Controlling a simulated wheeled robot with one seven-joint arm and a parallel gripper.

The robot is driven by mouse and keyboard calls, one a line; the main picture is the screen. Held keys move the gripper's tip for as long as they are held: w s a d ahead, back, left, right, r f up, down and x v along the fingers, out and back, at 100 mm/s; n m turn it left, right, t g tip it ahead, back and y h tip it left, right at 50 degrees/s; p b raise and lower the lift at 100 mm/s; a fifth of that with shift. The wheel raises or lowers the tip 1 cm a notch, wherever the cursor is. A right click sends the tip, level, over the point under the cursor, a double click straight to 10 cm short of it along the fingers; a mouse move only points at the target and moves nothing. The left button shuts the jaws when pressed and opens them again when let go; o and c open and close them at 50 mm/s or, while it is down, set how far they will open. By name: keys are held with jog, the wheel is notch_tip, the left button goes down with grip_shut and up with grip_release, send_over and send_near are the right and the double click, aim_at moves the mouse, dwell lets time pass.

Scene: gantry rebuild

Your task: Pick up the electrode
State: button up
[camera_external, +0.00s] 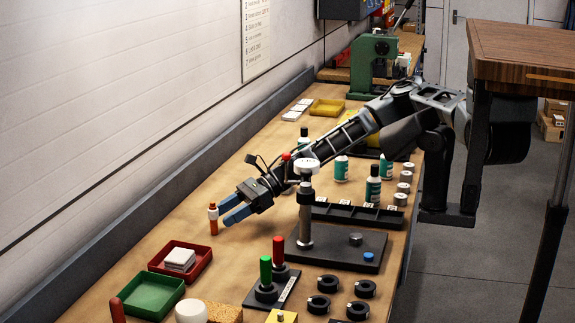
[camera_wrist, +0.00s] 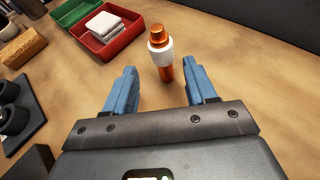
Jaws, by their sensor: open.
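The likely electrode, an orange-copper rod with a white collar (camera_external: 213,213), stands upright on the wooden bench in the external view. In the wrist view this electrode (camera_wrist: 160,45) appears just ahead of and between my blue fingertips, nearer the right one in the picture. My gripper (camera_external: 227,209) is open and empty, low over the bench, with its fingers pointing at the rod. It also shows in the wrist view (camera_wrist: 158,80). A small gap seems to separate the fingers from the rod; whether its lower part is between the fingertips I cannot tell exactly.
A red tray (camera_external: 152,266) with white pads and a green tray (camera_external: 136,308) lie beyond the rod. A dark stand (camera_external: 367,246) with a post is near my forearm. Green and red handles (camera_external: 266,270), black rings and bottles (camera_external: 373,188) stand nearby. Bench around the rod is clear.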

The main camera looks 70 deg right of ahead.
aim_at(208, 236)
jog(key=shift+w+p+x, duration=0.2)
jog(key=shift+p+x, duration=0.2)
jog(key=shift+x, duration=2.6)
jog(key=shift+d, duration=0.15)
jog(key=shift+r, duration=0.1)
grip_shut()
